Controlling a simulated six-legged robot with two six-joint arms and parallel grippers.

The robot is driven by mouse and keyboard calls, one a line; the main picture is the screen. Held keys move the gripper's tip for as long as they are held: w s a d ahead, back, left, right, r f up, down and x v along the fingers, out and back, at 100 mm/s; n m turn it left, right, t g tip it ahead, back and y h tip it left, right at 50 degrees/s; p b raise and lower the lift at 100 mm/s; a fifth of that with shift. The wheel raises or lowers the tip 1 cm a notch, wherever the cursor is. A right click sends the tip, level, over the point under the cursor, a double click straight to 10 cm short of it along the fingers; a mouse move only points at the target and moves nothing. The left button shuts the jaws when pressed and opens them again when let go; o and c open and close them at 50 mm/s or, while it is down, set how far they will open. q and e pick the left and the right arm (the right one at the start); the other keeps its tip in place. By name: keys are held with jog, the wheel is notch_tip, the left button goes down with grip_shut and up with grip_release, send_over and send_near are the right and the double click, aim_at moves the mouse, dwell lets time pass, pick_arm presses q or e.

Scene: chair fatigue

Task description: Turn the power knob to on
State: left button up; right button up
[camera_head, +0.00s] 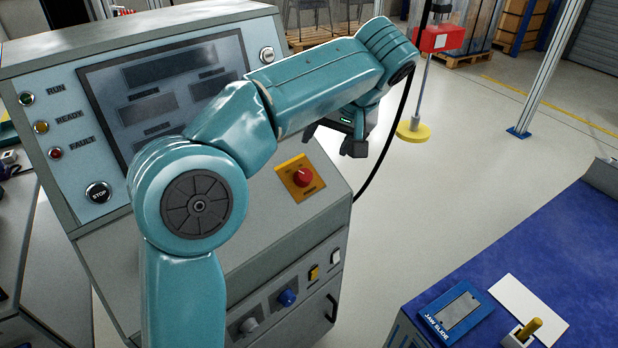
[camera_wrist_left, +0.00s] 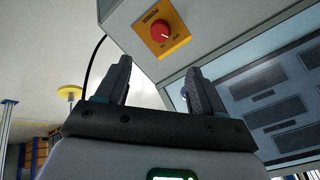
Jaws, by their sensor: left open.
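The red power knob (camera_head: 303,177) sits on a yellow-orange plate (camera_head: 294,186) on the slanted front of the grey control cabinet (camera_head: 262,215). In the left wrist view the knob (camera_wrist_left: 160,31) and its plate, marked POWER, show at the top, beyond the fingertips. My left gripper (camera_head: 333,140) hangs above and to the right of the knob in the head view, partly hidden by my own teal arm. In the left wrist view its two dark fingers (camera_wrist_left: 157,78) are apart with nothing between them. It does not touch the knob. My right gripper is not in view.
The cabinet's upper panel has a dark display (camera_head: 150,108), partly covered by my arm, and a STOP button (camera_head: 98,192). A blue knob (camera_head: 287,297) sits lower down. A black cable hangs right of my gripper. A blue-topped bench (camera_head: 540,240) stands right, with open floor between.

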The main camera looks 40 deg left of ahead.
aim_at(305, 174)
pick_arm(q)
jog(key=b+x, duration=0.1)
jog(key=x, duration=0.3)
jog(key=b+x, duration=0.1)
jog(key=x, duration=0.3)
jog(key=b+x, duration=0.1)
jog(key=x, duration=0.4)
jog(key=shift+s, duration=0.25)
jog(key=shift+w+a+f, duration=0.15)
jog(key=shift+a+f, duration=0.15)
jog(key=shift+f, duration=0.35)
jog(key=c, duration=1)
